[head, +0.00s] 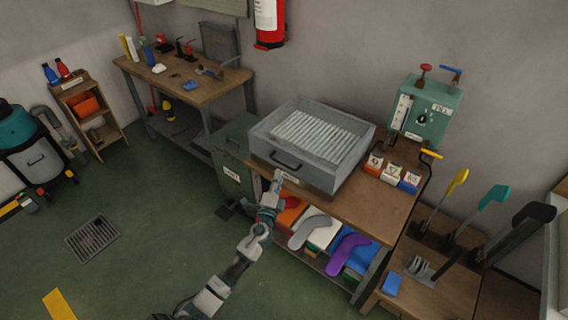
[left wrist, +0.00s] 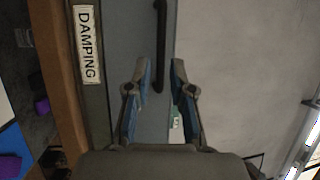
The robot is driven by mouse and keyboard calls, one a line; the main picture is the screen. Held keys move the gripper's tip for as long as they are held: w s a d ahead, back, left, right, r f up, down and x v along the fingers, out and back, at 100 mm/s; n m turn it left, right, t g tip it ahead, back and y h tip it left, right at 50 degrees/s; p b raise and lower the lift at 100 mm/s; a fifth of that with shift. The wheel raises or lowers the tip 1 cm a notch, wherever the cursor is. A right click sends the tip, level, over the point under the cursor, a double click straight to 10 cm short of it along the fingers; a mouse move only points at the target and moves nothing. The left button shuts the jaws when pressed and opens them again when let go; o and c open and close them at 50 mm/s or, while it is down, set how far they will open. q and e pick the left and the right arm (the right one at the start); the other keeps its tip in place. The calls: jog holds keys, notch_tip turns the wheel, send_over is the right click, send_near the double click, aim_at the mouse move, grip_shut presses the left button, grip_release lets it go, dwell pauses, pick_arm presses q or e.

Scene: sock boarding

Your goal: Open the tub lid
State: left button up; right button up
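The grey tub (head: 330,165) sits on the wooden bench, with a pale ribbed surface (head: 315,133) showing at its top. I cannot tell whether that surface is a lid or lies under one. A black bar handle (head: 285,161) is on the tub's front; it also shows in the left wrist view (left wrist: 160,45), near a "DAMPING" label (left wrist: 88,45). My left gripper (head: 277,177) is just in front of the tub, below the handle. In the left wrist view its fingers (left wrist: 160,75) are apart, with the handle's end between the tips in the picture. Contact is unclear. My right gripper is out of view.
Labelled small boxes (head: 390,171) stand right of the tub, with a green machine (head: 424,108) behind them. Grey and purple socks (head: 346,252) hang at the lower shelf bins. Coloured levers (head: 490,210) rise at the right. Green floor at left is mostly clear.

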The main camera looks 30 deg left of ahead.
aim_at(282, 163)
pick_arm(q)
jog(key=x, duration=0.6)
jog(key=shift+w+a, duration=0.15)
jog(key=shift+w, duration=0.15)
jog(key=shift+w+d, duration=0.2)
jog(key=shift+d+r, duration=0.15)
jog(key=shift+r, duration=0.1)
jog(key=shift+s+a+f, duration=0.1)
jog(key=shift+a+f, duration=0.05)
jog(key=shift+a, duration=0.2)
grip_shut()
jog(key=shift+a, duration=0.15)
